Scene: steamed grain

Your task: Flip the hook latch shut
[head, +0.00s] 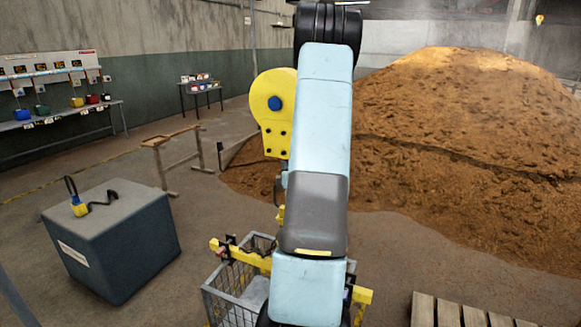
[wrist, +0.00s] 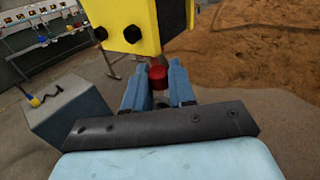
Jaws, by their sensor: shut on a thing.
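A yellow metal piece with a blue round centre (head: 274,103) stands behind my arm in the head view. In the wrist view a yellow block with black bolts (wrist: 145,22) fills the top middle. A red knob (wrist: 158,76) shows just below that block, between the two blue fingers of my gripper (wrist: 158,82). My gripper is shut on the red knob. Whether the knob belongs to the hook latch I cannot tell, and the hook itself is not clearly visible. In the head view my arm hides the gripper and the knob.
A wire basket (head: 209,303) with a yellow bar stands below my arm. A grey box (head: 145,250) with a yellow-and-black device (head: 79,207) is at left. A wooden stand (head: 157,142), a bench (head: 75,113) and a grain heap (head: 450,140) lie beyond. A pallet (head: 450,313) lies at lower right.

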